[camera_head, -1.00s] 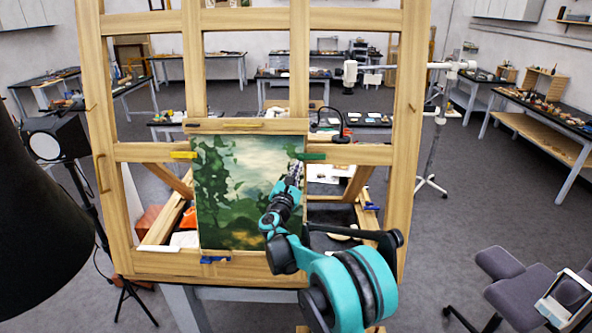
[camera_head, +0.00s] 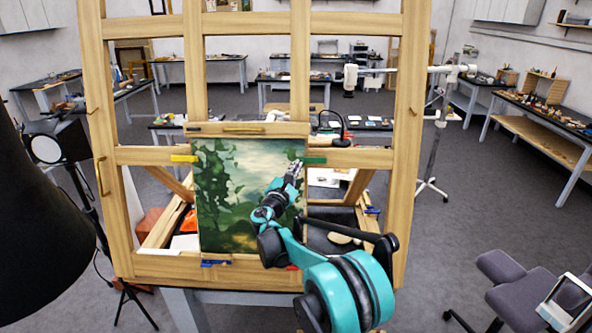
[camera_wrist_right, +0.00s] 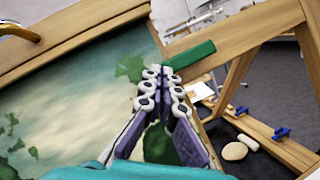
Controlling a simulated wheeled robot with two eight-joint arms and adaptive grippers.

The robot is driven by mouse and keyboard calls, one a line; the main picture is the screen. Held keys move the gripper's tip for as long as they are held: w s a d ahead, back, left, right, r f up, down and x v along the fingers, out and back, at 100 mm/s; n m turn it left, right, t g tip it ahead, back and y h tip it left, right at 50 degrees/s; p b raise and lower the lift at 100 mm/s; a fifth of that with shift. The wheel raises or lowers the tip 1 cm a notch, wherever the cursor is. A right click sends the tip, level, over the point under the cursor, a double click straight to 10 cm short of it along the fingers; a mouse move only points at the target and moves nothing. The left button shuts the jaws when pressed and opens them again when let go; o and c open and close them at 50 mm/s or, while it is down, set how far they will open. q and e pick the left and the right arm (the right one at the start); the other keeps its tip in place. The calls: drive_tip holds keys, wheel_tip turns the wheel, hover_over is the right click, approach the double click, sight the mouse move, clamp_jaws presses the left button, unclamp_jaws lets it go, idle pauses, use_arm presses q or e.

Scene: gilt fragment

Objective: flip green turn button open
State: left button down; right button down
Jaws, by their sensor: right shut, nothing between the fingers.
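The green turn button (camera_head: 315,159) lies roughly level on the wooden frame's crossbar at the painting's upper right edge. In the right wrist view the green turn button (camera_wrist_right: 192,55) lies just beyond my fingertips, its left end close to the painting's edge and partly hidden by them. My right gripper (camera_head: 296,166) is shut and empty, in front of the painting's right side. In the right wrist view its fingertips (camera_wrist_right: 162,74) sit beside the button's left end; I cannot tell whether they touch. The painting (camera_head: 240,195) is green and cream. My left gripper is not in view.
A yellow button (camera_head: 183,158) is at the painting's left edge, another yellow piece (camera_head: 243,128) above it, and a blue piece (camera_head: 215,263) below. The wooden easel frame (camera_head: 404,120) surrounds the painting. A black lamp-like shape (camera_head: 40,220) fills the left side.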

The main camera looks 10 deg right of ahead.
drive_tip(key=shift+r, duration=0.1)
drive_tip(key=shift+w+d+r+m+g+h+p, duration=0.1)
drive_tip(key=shift+w+r+m+g+h+p, duration=0.15)
drive_tip(key=shift+r+m+g, duration=0.65)
drive_tip(key=shift+w+d+r+m+g+h+p, duration=0.15)
drive_tip(key=shift+r+m+g+p, duration=0.25)
drive_tip(key=shift+m, duration=0.9)
drive_tip(key=shift+w+d+r+m+g+h+p, duration=0.1)
drive_tip(key=shift+r+m+g+h+p, duration=0.15)
drive_tip(key=shift+r+m+g, duration=0.6)
drive_tip(key=shift+d+r+m+p, duration=0.1)
drive_tip(key=shift+m+p, duration=0.2)
drive_tip(key=shift+m, duration=0.55)
drive_tip(key=shift+w+d+r+m+g+y+p, duration=0.1)
drive_tip(key=shift+d+r+m+g+y+p, duration=0.1)
drive_tip(key=shift+d+r+m+g+p, duration=0.4)
drive_tip(key=shift+d+r+m+g+y+p, duration=0.15)
drive_tip(key=shift+r+m+p, duration=0.15)
drive_tip(key=shift+m, duration=0.55)
drive_tip(key=shift+w+d+r+m+g+y+p, duration=0.1)
drive_tip(key=shift+d+r+m+g+y+p, duration=0.1)
drive_tip(key=shift+d+r+m+g+p, duration=0.4)
drive_tip(key=shift+s+d+r+m+y+p, duration=0.15)
drive_tip(key=shift+m+y+p, duration=0.25)
drive_tip(key=shift+m, duration=0.55)
drive_tip(key=shift+d+r+m+g+y+p, duration=0.3)
drive_tip(key=shift+d+r+m+y+p, duration=0.15)
drive_tip(key=shift+d+m, duration=0.35)
